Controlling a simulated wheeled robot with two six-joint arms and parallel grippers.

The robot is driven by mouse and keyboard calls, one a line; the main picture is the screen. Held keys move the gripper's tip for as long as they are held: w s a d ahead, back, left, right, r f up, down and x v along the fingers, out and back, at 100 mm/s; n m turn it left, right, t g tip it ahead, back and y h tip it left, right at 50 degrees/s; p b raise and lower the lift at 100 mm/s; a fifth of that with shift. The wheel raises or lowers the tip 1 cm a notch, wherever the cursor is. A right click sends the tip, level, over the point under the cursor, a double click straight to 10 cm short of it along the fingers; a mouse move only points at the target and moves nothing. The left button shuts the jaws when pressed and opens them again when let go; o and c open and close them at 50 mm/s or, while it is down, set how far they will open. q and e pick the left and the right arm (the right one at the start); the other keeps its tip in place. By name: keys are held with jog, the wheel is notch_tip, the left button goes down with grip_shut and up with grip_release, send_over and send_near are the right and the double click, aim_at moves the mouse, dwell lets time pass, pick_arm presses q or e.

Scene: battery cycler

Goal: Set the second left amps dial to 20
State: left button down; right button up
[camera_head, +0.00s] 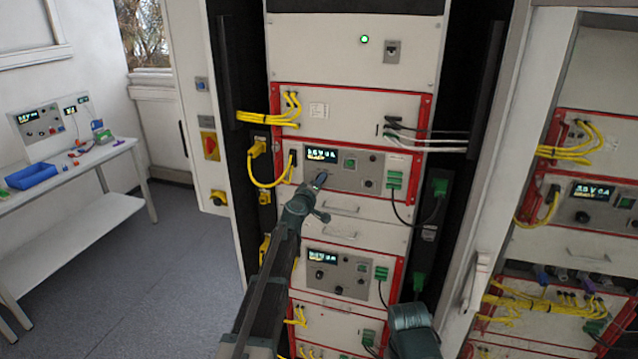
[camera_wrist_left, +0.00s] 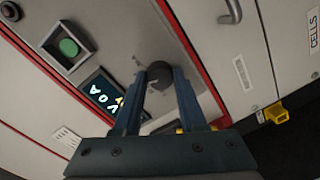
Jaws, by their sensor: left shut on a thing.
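My left gripper (camera_head: 319,180) reaches up to the upper control panel (camera_head: 346,182) of the middle cabinet. In the left wrist view, the left gripper (camera_wrist_left: 160,78) has its two fingers on either side of a dark round dial (camera_wrist_left: 159,71), closed on it. The head view hides this dial behind the gripper. The lit display (camera_head: 321,154) sits just above the fingertips.
A green button (camera_head: 350,163) and small black knobs (camera_head: 369,184) are right of the dial. A similar panel with its own display (camera_head: 322,257) is below. Yellow cables (camera_head: 268,170) hang at left, a black cable (camera_head: 399,208) at right. The open cabinet door (camera_head: 205,110) stands left.

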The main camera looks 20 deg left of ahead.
dwell(0.5)
pick_arm(q)
jog(key=shift+c, duration=2.3)
grip_release()
jog(key=shift+s, duration=0.1)
jog(key=s, duration=1.3)
jog(key=shift+s+a+r+p, duration=0.3)
jog(key=shift+r+p, duration=0.1)
jog(key=shift+p, duration=0.05)
